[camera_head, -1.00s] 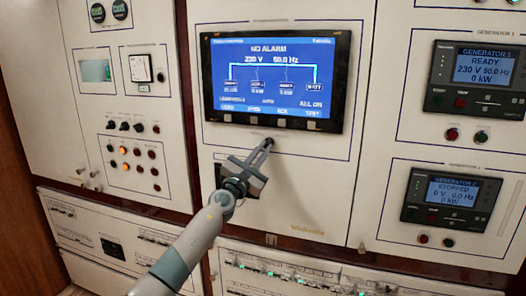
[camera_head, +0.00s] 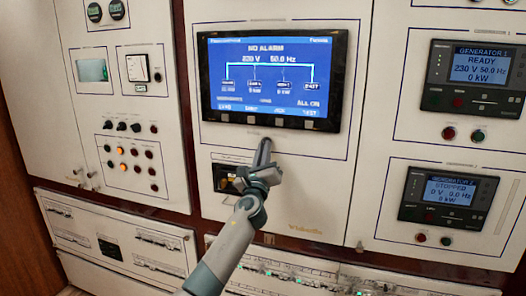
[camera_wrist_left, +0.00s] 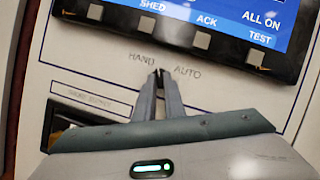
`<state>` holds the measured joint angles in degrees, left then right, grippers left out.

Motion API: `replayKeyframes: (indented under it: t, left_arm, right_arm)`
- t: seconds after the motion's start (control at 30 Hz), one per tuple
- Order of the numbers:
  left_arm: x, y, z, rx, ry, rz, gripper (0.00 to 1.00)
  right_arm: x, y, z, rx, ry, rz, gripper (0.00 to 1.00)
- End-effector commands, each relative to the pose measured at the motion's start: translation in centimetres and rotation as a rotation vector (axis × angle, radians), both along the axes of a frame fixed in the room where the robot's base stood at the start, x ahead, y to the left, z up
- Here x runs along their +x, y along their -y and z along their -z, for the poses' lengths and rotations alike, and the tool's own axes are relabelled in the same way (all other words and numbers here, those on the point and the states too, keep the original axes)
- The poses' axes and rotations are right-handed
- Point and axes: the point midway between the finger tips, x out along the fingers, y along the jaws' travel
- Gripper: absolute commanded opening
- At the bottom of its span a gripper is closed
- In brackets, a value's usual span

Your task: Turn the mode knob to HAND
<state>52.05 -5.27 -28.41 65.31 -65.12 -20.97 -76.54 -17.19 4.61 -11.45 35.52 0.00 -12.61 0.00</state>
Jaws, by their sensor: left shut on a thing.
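My left gripper (camera_head: 264,144) reaches up to the panel just below the large blue screen. In the left wrist view its two fingertips (camera_wrist_left: 159,73) are close together at the panel, just under the printed labels HAND (camera_wrist_left: 142,57) and AUTO (camera_wrist_left: 187,71). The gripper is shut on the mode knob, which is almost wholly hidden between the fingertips. I cannot tell which label the knob points to. My right gripper is in neither view.
The screen (camera_head: 270,75) reads NO ALARM, with a row of grey buttons (camera_wrist_left: 200,40) close above the fingers. A dark framed unit (camera_head: 226,179) sits left of my gripper. Generator displays (camera_head: 478,77) are at the right, small knobs and lamps (camera_head: 122,152) at the left.

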Motion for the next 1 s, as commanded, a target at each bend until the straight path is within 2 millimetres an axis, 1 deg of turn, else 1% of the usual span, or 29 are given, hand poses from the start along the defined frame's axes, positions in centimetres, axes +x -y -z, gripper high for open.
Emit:
replayKeyframes:
  t: [0.13,0.33,0.87,0.9,0.93,0.97,1.0]
  left_arm:
    - [-0.06,0.21,0.12,-0.092,-0.032,0.001,0.0]
    - [-0.07,0.23,0.09,-0.167,-0.057,0.0,0.0]
    - [-0.06,0.22,0.09,-0.194,-0.066,-0.001,0.0]
    - [-0.06,0.21,0.09,-0.194,-0.066,-0.001,0.19]
    - [-0.06,0.22,0.09,-0.194,-0.065,0.0,0.26]
    - [-0.06,0.21,0.07,-0.193,-0.065,0.0,0.28]
    - [-0.07,0.21,0.05,-0.193,-0.065,0.0,0.28]
  right_arm:
    - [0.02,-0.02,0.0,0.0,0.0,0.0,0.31]
    - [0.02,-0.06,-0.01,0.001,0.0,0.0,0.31]
    - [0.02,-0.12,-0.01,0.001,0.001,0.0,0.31]
    - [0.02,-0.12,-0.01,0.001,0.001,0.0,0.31]
    - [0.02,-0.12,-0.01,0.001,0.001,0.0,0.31]
    - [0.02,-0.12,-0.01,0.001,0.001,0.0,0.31]
    - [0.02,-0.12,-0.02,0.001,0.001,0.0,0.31]
